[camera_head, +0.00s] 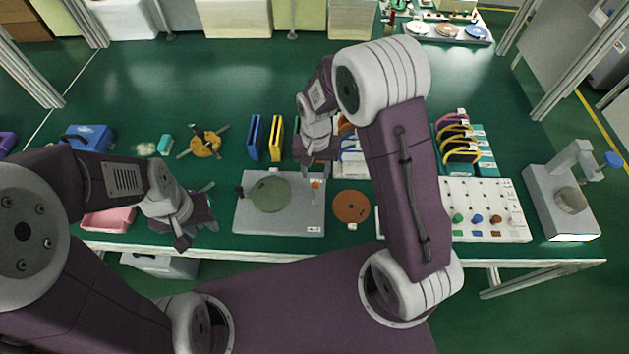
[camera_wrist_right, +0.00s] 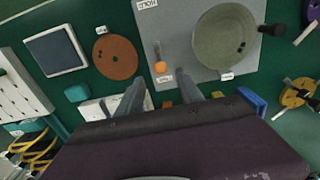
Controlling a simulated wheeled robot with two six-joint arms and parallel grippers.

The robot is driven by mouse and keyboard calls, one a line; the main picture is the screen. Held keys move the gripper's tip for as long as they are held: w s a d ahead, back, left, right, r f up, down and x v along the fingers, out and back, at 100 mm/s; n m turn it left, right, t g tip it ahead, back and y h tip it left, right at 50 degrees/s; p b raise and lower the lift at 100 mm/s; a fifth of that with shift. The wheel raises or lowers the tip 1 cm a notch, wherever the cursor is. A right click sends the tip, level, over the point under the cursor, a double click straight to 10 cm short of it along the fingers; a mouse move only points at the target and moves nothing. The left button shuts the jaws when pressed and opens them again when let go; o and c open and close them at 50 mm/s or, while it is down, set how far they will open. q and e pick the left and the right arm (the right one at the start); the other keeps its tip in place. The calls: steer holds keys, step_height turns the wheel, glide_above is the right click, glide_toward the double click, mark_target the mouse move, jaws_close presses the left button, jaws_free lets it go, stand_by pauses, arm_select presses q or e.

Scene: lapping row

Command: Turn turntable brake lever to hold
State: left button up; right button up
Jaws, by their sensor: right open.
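The turntable's grey base plate (camera_head: 312,222) lies on the green table and carries a round grey-green disc (camera_head: 271,194). The brake lever is a thin metal arm with an orange knob (camera_wrist_right: 161,68), right of the disc in the head view (camera_head: 315,184). In the right wrist view the knob end points away from the HOLD label (camera_wrist_right: 147,4) and toward a small label by my fingers. My right gripper (camera_wrist_right: 160,92) is open and empty, its fingertips just short of the knob on either side. My left gripper (camera_head: 200,218) is open and empty, left of the plate.
A brown-orange disc (camera_head: 351,206) lies right of the plate. A white peg board (camera_head: 485,210) and a press-like stand (camera_head: 562,190) are further right. Blue and yellow holders (camera_head: 265,138) stand behind the plate, a yellow hub (camera_head: 206,144) behind left. A pink tray (camera_head: 108,220) lies far left.

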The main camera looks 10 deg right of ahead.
mark_target(316, 183)
steer(key=f, duration=0.7)
steer(key=shift+w+f, duration=0.15)
steer(key=shift+w, duration=0.15)
steer(key=shift+f, duration=0.65)
steer(key=shift+c, duration=0.3)
jaws_close()
